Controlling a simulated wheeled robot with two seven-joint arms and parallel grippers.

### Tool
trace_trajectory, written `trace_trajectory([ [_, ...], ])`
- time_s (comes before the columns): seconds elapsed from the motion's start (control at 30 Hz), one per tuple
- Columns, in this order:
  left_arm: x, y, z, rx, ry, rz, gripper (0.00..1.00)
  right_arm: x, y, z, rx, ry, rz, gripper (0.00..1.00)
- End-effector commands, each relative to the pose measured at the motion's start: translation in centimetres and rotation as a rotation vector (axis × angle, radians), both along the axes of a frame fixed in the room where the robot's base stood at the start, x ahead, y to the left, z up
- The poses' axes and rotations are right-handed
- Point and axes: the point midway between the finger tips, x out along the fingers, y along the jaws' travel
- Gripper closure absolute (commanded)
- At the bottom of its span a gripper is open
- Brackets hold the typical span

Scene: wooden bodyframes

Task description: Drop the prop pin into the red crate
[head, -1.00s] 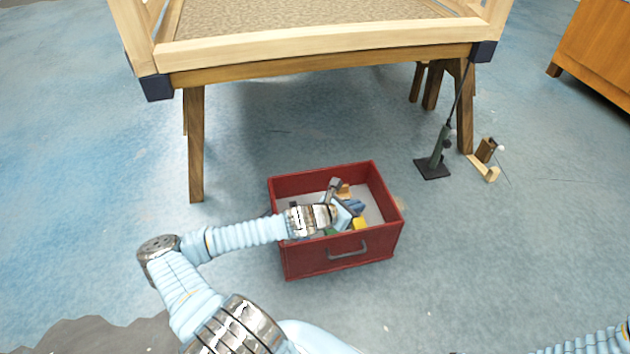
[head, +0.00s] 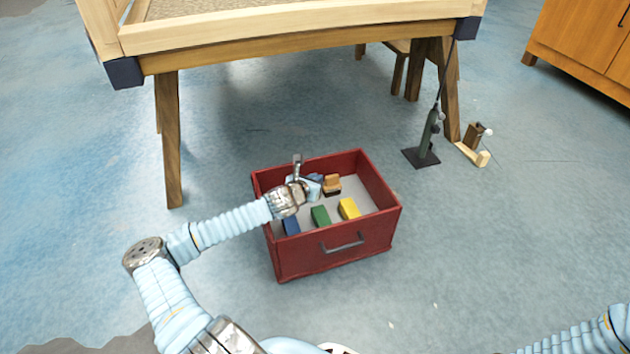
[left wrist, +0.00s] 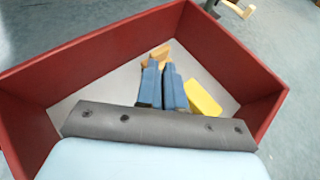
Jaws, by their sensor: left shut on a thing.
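The red crate (head: 330,255) stands open on the floor, and its walls surround the left wrist view (left wrist: 95,57). My left gripper (head: 316,186) is over the crate's inside, toward its back left. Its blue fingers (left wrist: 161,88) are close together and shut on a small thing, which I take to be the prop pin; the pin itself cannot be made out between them. A tan wooden piece (head: 332,182) shows just beyond the fingertips, apparently in the crate. My right gripper is not in view; only part of my right arm shows at the lower right.
In the crate lie a yellow block (head: 349,208), a green block (head: 320,215) and a blue block (head: 291,226). A wooden frame table (head: 300,50) stands behind. A dark stand (head: 422,156) and a small wooden piece (head: 474,150) are right of the crate.

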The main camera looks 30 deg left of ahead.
Motion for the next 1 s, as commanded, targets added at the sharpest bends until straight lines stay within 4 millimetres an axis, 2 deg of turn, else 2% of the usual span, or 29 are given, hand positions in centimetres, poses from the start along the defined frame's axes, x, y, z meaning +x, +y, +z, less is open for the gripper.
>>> trace_trajectory([
  [0.03, 0.0, 0.0, -0.4, 0.000, -0.001, 0.000, 1.00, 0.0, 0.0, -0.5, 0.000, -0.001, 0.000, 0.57],
  [0.27, 0.0, 0.0, -0.3, 0.001, -0.001, -0.001, 1.00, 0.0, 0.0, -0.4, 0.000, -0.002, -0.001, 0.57],
  [0.3, 0.0, 0.0, -0.3, 0.001, -0.001, -0.001, 0.91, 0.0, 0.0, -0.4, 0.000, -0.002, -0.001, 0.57],
  [0.5, 0.0, 0.0, -0.3, 0.001, -0.001, -0.001, 0.63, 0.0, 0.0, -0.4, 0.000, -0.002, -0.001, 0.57],
  [0.83, -0.4, 0.0, -0.1, 0.000, 0.000, -0.001, 0.63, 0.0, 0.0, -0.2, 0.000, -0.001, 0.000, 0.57],
  [1.0, -2.8, -0.2, 1.3, 0.002, -0.001, -0.002, 0.63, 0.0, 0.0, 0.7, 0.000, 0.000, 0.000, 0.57],
])
